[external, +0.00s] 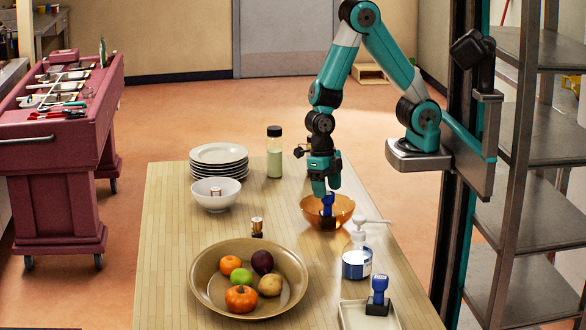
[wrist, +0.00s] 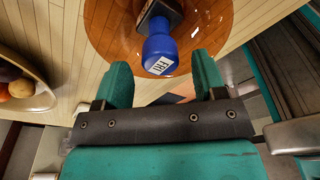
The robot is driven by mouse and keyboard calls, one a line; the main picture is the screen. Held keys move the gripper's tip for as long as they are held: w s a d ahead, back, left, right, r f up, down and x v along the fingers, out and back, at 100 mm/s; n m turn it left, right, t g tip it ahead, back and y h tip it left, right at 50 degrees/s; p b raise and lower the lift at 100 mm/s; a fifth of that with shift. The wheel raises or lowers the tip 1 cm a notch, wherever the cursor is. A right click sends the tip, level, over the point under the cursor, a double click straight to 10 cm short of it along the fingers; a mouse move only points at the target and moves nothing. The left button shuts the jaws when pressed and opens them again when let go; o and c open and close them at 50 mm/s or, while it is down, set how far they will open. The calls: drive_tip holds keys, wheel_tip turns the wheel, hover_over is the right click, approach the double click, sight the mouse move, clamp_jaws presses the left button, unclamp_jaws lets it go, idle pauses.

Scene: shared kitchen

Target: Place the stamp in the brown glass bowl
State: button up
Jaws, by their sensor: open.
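A blue-handled stamp (external: 328,203) with a black base is at the brown glass bowl (external: 345,208), below my gripper (external: 327,188). In the wrist view the stamp (wrist: 163,54) shows a white "FRI" label on its handle end, and its dark base lies within the outline of the bowl (wrist: 108,32). My gripper (wrist: 164,85) is open, its two teal fingers apart on either side of the handle end. I cannot tell whether the base touches the bowl's bottom.
Another blue stamp (external: 378,290) stands on a pale tray (external: 352,318) at the front right. A pump bottle (external: 357,263) is just in front of the bowl. A fruit bowl (external: 207,287), white bowl (external: 216,202), plates (external: 219,154) and jar (external: 274,155) are further left.

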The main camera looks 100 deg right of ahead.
drive_tip(key=r, duration=0.6)
drive_tip(key=shift+w+d+r, duration=0.35)
drive_tip(key=s+a+r+m+y, duration=0.1)
drive_tip(key=s+a+r+m, duration=0.2)
drive_tip(key=m, duration=0.7)
drive_tip(key=s+a+r+m+t+y, duration=0.1)
drive_tip(key=s+a+r+m, duration=0.3)
drive_tip(key=s+r+m, duration=0.4)
drive_tip(key=shift+s+r+m+y+b, duration=0.3)
drive_tip(key=shift+s+m+y, duration=0.2)
drive_tip(key=shift+m, duration=0.5)
